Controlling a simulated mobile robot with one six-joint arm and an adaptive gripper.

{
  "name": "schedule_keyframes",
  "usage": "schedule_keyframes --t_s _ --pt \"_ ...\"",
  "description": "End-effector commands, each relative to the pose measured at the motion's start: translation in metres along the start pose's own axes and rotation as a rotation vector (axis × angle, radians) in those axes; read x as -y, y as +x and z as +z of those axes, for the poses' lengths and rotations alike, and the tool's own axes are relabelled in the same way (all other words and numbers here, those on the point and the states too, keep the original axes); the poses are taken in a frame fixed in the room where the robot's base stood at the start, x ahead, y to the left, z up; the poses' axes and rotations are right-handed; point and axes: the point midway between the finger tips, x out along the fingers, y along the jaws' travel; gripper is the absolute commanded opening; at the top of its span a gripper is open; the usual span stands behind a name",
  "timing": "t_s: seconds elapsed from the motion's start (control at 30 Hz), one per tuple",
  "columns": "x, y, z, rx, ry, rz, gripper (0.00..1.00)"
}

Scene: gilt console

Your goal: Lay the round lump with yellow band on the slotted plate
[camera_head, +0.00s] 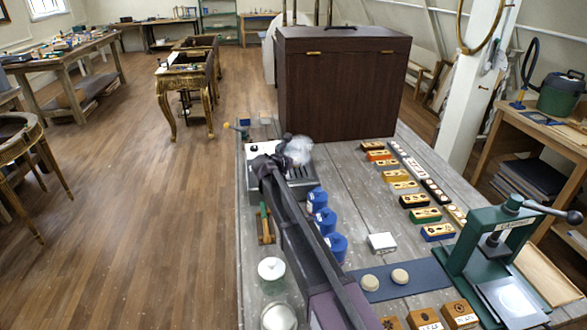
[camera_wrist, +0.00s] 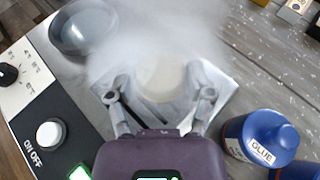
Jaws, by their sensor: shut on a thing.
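In the wrist view my gripper (camera_wrist: 160,94) is shut on a pale round lump (camera_wrist: 160,76), blurred by white steam. Its band colour cannot be made out. The lump is over a pale plate (camera_wrist: 222,84) of the steaming machine; the steam hides whether they touch. In the head view my gripper (camera_head: 290,146) is at this machine, partly veiled by steam. The slotted plate (camera_head: 302,186) shows dark slots near the machine's front right. The held lump is not distinct there.
Blue glue jars (camera_head: 325,221) stand right of the machine. Two other round lumps (camera_head: 400,276) lie on a blue-grey mat (camera_head: 428,274) beside a green press (camera_head: 500,240). A dark wooden case (camera_head: 340,85) stands behind. A metal bowl (camera_wrist: 84,27) sits on the machine.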

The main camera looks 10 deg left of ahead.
Motion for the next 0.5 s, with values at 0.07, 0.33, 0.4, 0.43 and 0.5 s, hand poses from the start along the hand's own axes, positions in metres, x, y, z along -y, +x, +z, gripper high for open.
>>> schedule_keyframes --t_s 0.07,0.33,0.4,0.43,0.5 --pt "-0.0042 0.0025 0.0005 0.000 0.000 0.000 0.24" --pt "-0.0042 0.0021 0.0005 0.000 0.000 0.000 0.24" --pt "-0.0044 0.0022 0.0005 0.000 0.000 0.000 0.24" --pt "-0.0050 0.0025 0.0006 0.000 0.000 0.001 0.24" --pt "-0.0074 0.0040 0.0008 0.000 0.000 0.001 0.24"
